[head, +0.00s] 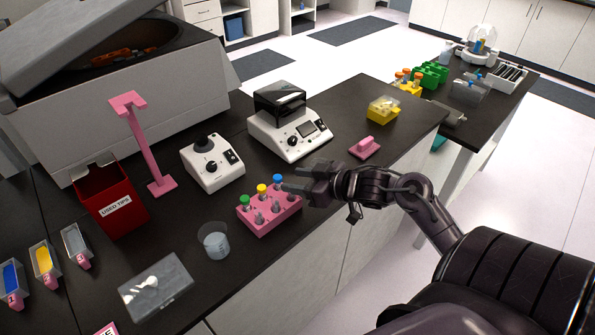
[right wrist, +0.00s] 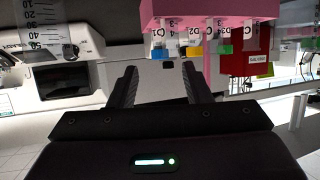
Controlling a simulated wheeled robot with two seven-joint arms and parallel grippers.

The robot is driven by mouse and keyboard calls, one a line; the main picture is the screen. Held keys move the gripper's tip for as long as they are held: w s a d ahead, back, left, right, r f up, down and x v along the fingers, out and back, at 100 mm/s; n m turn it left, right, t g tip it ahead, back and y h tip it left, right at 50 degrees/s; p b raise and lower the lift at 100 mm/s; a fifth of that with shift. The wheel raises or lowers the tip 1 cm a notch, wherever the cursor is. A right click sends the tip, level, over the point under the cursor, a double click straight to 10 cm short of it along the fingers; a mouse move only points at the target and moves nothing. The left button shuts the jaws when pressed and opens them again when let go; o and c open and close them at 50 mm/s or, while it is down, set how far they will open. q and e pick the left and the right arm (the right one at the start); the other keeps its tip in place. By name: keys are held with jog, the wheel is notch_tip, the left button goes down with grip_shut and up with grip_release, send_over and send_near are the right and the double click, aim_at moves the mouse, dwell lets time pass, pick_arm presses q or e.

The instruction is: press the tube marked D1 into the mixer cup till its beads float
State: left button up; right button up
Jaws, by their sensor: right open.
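The pink rack (head: 268,218) stands on the dark bench, holding tubes with a green cap (head: 244,200), a yellow cap (head: 262,189) and a blue cap (head: 278,180), plus several grey tubes. The mixer (head: 222,172), white with a black cup (head: 204,143) on top, stands behind the rack to the left. My right gripper (head: 288,179) is open and empty, close by the blue-capped tube; its spread fingers show in the right wrist view (right wrist: 160,88).
A beaker (head: 213,240) stands left of the rack. A red used-tips bin (head: 110,198) and a pink stand (head: 140,145) are further left. A white machine (head: 290,135) with a dark lid stands behind the rack, and a pink block (head: 365,147) to the right.

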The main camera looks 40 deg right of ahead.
aim_at(281, 178)
jog(key=x, duration=0.4)
jog(key=shift+w, duration=0.25)
jog(key=shift+p+x, duration=0.35)
jog(key=shift+x, duration=0.75)
jog(key=shift+a+f, duration=0.1)
jog(key=shift+c, duration=0.6)
jog(key=shift+s, duration=0.1)
jog(key=c, duration=0.7)
jog(key=shift+o, duration=1.1)
pick_arm(q)
jog(key=shift+r, duration=0.4)
pick_arm(e)
grip_shut()
pick_arm(q)
jog(key=shift+d, duration=0.1)
